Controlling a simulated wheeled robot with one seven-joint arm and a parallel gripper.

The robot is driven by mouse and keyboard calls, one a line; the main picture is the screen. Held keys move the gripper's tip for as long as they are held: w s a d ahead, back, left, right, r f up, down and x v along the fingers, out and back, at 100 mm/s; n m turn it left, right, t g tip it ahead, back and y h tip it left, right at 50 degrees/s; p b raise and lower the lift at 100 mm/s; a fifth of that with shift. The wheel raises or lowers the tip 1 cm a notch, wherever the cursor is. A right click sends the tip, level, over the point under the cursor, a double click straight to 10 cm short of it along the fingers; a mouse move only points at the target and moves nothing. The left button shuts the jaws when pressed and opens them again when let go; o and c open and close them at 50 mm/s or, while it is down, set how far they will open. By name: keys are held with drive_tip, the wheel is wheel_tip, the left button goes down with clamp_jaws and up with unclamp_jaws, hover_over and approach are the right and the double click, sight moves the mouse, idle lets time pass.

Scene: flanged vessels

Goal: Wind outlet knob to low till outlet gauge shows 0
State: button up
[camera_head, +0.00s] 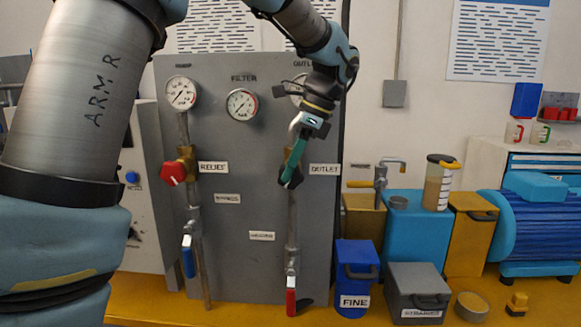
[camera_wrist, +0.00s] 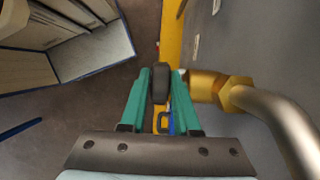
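The grey panel (camera_head: 240,230) carries the outlet knob (camera_head: 291,180), a dark round knob beside the OUTLET label (camera_head: 324,169). My gripper (camera_head: 291,170) reaches down to it with teal fingers. A brass fitting (camera_wrist: 215,88) lies just right of the fingers. The outlet gauge (camera_head: 296,88) at the panel's upper right is mostly hidden behind my arm, so its needle cannot be read.
Two other gauges, pump (camera_head: 181,93) and filter (camera_head: 242,104), sit left. A red relief knob (camera_head: 173,173), a blue lever (camera_head: 188,256) and a red lever (camera_head: 291,296) are on the pipes. Blue FINE (camera_head: 356,270) and grey STRAINER (camera_head: 416,285) boxes stand at lower right.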

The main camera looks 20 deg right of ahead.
clamp_jaws()
drive_tip(key=shift+a+h, duration=0.1)
drive_tip(key=shift+h, duration=0.2)
